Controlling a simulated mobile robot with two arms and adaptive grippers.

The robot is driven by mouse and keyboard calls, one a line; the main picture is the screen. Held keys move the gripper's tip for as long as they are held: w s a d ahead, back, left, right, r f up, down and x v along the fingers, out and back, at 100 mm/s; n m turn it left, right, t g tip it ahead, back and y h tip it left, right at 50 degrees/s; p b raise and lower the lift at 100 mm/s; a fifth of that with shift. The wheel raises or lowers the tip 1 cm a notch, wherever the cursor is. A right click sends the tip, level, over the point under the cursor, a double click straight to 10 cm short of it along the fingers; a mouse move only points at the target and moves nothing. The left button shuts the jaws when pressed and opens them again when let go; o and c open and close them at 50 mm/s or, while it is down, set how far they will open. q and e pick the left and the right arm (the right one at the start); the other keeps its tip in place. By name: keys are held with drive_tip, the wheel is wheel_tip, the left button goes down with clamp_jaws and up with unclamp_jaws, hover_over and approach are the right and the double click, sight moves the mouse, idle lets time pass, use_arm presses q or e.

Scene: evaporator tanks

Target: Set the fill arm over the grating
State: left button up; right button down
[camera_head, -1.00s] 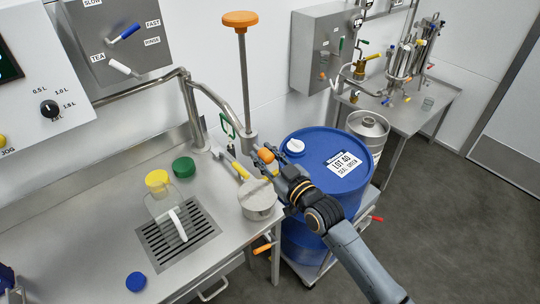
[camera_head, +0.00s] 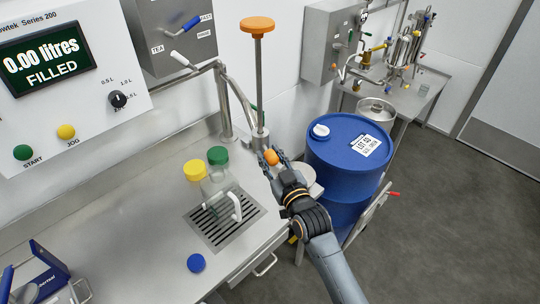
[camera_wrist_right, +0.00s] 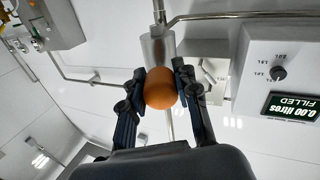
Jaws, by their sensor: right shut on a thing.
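The fill arm (camera_head: 242,97) is a bent steel pipe with a steel outlet block (camera_head: 260,138) and a tall rod topped by an orange disc (camera_head: 257,25). My right gripper (camera_head: 275,163) is shut on the orange ball knob (camera_head: 271,157) beside the outlet. The wrist view shows the knob (camera_wrist_right: 161,88) between both fingers (camera_wrist_right: 160,90). The slotted grating (camera_head: 210,229) is set in the steel counter, nearer and left of the outlet. The outlet is behind and right of the grating. My left gripper is not in view.
A clear jug with a white handle (camera_head: 236,207) is at the grating. Yellow (camera_head: 195,170), green (camera_head: 217,155) and blue (camera_head: 196,263) lids are around it. A blue drum (camera_head: 345,155) stands right of the counter. A pan (camera_head: 312,180) is partly hidden by my gripper.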

drive_tip(key=c, duration=1.4)
unclamp_jaws()
drive_tip(key=shift+w+d+r, duration=0.1)
drive_tip(key=shift+w+d, duration=0.15)
drive_tip(key=shift+d, duration=0.15)
drive_tip(key=o, duration=0.4)
drive_tip(key=shift+s+a, duration=0.1)
drive_tip(key=shift+a, duration=0.1)
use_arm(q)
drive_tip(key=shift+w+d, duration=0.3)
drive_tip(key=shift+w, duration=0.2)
use_arm(e)
drive_tip(key=v, duration=1.2)
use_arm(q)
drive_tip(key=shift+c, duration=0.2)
